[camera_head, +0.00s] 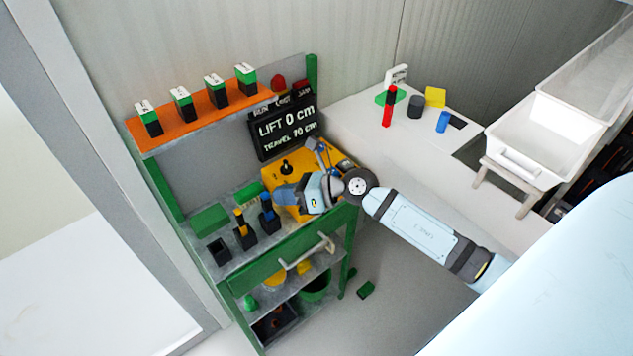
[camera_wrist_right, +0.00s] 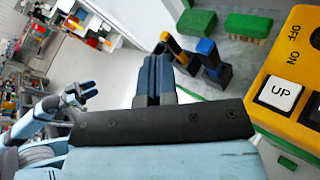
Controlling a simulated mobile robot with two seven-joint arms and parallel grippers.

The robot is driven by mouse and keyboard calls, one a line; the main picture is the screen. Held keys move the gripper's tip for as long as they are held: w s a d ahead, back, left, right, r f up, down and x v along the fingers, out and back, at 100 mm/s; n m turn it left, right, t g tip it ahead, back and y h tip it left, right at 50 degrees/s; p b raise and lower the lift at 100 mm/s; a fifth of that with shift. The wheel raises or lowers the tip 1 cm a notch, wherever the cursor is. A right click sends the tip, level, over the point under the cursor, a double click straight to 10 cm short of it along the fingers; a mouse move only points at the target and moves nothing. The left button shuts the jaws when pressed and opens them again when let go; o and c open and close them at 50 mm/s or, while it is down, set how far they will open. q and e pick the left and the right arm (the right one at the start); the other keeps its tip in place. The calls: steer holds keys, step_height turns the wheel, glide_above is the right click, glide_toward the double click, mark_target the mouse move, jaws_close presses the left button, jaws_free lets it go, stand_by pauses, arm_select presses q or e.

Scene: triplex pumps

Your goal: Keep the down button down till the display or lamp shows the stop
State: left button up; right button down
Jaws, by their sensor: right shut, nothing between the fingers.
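The yellow control box (camera_head: 318,152) stands on the green bench, partly hidden by my right gripper. In the right wrist view the box (camera_wrist_right: 285,55) shows a white UP button (camera_wrist_right: 280,92) and OFF/ON lettering. Another button is cut off at the right edge; its label cannot be read, and I cannot identify the down button. The black display (camera_head: 285,127) reads "LIFT 0 cm" and a smaller travel line. My right gripper (camera_head: 282,196) is shut and empty over the box's left side; its fingers (camera_wrist_right: 156,75) appear apart from the UP button. My left gripper (camera_wrist_right: 82,90) looks open, far from the box.
Blue-topped (camera_head: 268,218) and yellow-topped (camera_head: 242,232) black pieces stand left of the box. An orange shelf (camera_head: 190,118) with several green-and-white blocks is above. A white counter (camera_head: 350,125) and white bins (camera_head: 535,130) lie to the right. A drawer handle (camera_head: 308,252) sticks out in front.

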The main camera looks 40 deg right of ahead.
steer(key=w+d+r+n+h, duration=0.1)
steer(key=w+d+n+h, duration=0.2)
steer(key=d, duration=0.3)
steer(key=w+d+r+n+h, duration=0.1)
steer(key=w+d+n+h, duration=0.2)
steer(key=d, duration=0.4)
steer(key=w+h, duration=0.1)
steer(key=h, duration=0.1)
steer(key=shift+d+n+g+h+b, duration=0.15)
steer(key=shift+n+g+h+b, duration=0.15)
steer(key=shift+g+h+b, duration=0.1)
steer(key=shift+w, duration=0.1)
step_height(320, 180, down, 8)
steer(key=b, duration=0.4)
steer(key=shift+r, duration=0.15)
steer(key=shift+f+b, duration=0.5)
steer(key=shift+f, duration=0.1)
stand_by(0.4)
